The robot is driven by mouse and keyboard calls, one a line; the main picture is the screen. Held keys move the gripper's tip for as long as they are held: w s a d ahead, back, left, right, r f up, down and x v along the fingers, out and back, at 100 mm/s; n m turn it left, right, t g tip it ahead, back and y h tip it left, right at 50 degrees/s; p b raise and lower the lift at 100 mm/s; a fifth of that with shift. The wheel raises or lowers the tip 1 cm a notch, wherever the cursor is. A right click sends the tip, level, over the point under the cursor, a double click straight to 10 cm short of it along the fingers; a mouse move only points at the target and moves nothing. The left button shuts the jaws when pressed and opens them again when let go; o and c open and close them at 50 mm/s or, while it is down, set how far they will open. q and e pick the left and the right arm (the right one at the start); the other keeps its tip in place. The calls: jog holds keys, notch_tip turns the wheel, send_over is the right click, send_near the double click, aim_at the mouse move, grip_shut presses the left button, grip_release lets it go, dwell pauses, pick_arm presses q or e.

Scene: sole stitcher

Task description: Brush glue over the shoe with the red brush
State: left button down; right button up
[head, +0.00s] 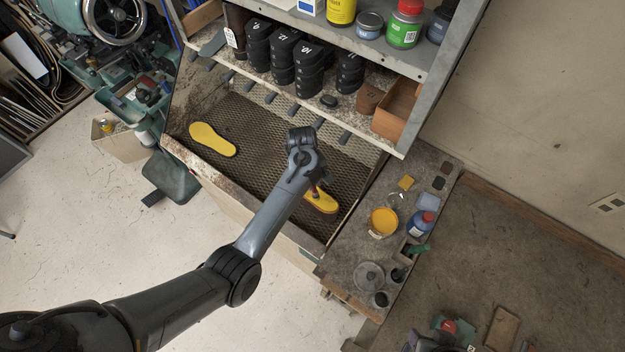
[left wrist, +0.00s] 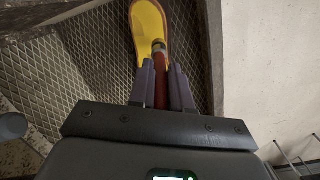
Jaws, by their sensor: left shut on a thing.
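My left gripper (left wrist: 161,75) is shut on the red brush (left wrist: 160,92), whose red handle stands between the two fingers in the left wrist view. The brush's far end is over a yellow shoe sole (left wrist: 149,28); I cannot tell if it touches. In the head view this sole (head: 322,201) lies at the right end of the mesh tray, partly hidden by my arm, with a bit of the brush (head: 316,190) above it. A second yellow sole (head: 212,139) lies at the tray's left. An open pot of yellow-orange stuff (head: 384,221) stands on the side bench. My right gripper is not in view.
The mesh tray (head: 259,121) has raised edges. The side bench (head: 341,258) holds a blue bottle (head: 420,222), jars and small blocks. The mesh between the soles looks clear.

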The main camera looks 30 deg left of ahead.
pick_arm(q)
jog(key=r, duration=0.1)
jog(key=w+a+r, duration=0.1)
jog(key=r, duration=0.1)
jog(key=w+r, duration=0.1)
jog(key=r, duration=0.1)
jog(key=shift+a+r, duration=0.15)
jog(key=shift+r, duration=0.1)
dwell(0.6)
jog(key=c, duration=1.6)
grip_release()
jog(key=shift+c, duration=0.2)
grip_shut()
